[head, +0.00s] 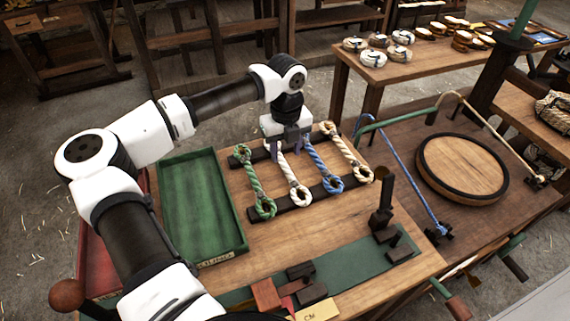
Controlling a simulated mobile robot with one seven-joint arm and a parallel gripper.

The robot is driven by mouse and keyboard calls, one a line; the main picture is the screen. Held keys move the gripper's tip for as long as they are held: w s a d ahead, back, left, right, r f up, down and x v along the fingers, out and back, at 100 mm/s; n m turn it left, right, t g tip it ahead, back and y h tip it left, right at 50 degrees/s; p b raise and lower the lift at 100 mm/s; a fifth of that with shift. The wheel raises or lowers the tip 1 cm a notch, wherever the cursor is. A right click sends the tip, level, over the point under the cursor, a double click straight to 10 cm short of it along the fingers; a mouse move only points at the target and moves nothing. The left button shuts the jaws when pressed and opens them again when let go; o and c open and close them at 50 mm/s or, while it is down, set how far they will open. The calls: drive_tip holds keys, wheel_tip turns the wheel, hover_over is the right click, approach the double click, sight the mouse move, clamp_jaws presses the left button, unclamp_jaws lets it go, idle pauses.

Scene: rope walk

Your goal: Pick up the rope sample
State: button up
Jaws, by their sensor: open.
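Several short rope samples with looped ends lie side by side across two dark wooden bars on the bench. From left to right they are a green sample (255,183), a white sample (291,176), a blue sample (321,166) and a cream sample with red bands (347,152). My gripper (290,151) is open and points down over the far ends of the white and blue samples. It hides the white sample's far end and part of the blue one's. I cannot tell whether its fingers touch either rope.
A green-lined tray (241,243) stands left of the samples, and a red tray (92,255) is partly hidden by my arm. A dark upright post (384,200) stands at right. A round wooden board (462,165) and coiled ropes (372,58) lie farther right.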

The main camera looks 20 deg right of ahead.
sight(286, 167)
drive_tip(key=shift+w+d+f+p, duration=0.1)
drive_tip(key=shift+f+p, duration=0.55)
drive_tip(key=shift+f, duration=0.85)
drive_tip(key=shift+w+d+f+p, duration=0.1)
drive_tip(key=shift+f+p, duration=0.5)
drive_tip(key=shift+f, duration=0.9)
drive_tip(key=shift+c, duration=0.5)
clamp_jaws()
